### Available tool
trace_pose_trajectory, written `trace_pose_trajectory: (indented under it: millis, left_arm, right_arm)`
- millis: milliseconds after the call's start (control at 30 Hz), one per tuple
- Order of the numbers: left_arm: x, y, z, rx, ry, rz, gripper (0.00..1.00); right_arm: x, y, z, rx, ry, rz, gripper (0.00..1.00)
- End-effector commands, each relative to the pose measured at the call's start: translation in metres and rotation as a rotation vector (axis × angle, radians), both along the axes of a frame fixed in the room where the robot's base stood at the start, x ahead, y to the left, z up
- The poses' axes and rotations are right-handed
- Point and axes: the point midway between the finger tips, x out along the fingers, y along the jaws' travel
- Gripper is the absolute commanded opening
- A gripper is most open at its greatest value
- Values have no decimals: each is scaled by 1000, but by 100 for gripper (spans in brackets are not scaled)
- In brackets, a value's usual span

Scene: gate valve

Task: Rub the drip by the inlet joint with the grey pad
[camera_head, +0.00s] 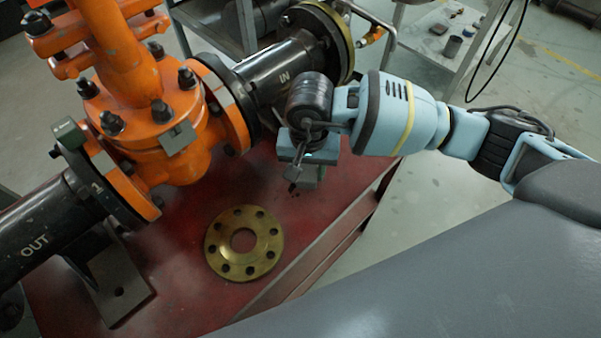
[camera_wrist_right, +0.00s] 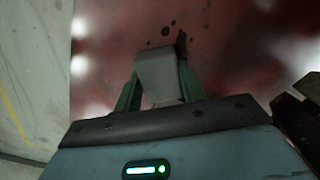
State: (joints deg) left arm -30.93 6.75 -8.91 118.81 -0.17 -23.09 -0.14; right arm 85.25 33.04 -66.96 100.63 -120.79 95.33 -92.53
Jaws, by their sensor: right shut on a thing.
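My right gripper (camera_head: 305,172) is low over the red bench beside the black inlet pipe (camera_head: 283,75), which is marked IN. In the right wrist view its two green fingers (camera_wrist_right: 160,95) are shut on the grey pad (camera_wrist_right: 157,72). Dark drip spots (camera_wrist_right: 167,31) lie on the red surface just beyond the pad's far end. Whether the pad touches the surface is hard to tell. The inlet flange joint (camera_head: 222,103) joins the orange valve to the pipe. My left gripper is not in view.
The orange gate valve (camera_head: 170,130) stands on the red bench (camera_head: 185,235). A brass flange ring (camera_head: 243,243) lies flat in front of it. The black outlet pipe (camera_head: 45,228) is at the left. A trolley (camera_head: 440,38) stands behind. The bench's right edge is close to my gripper.

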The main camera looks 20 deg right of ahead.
Motion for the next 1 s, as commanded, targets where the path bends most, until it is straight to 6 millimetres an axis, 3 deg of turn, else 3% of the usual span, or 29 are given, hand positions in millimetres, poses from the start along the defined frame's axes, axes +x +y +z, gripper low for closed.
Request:
trace_pose_trajectory:
  millis: [467,1000]
  left_arm:
    - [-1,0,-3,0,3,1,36]
    - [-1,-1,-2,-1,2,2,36]
  right_arm:
    - [3,-9,0,-9,-1,-7,19]
    - [-12,27,-2,-2,2,0,19]
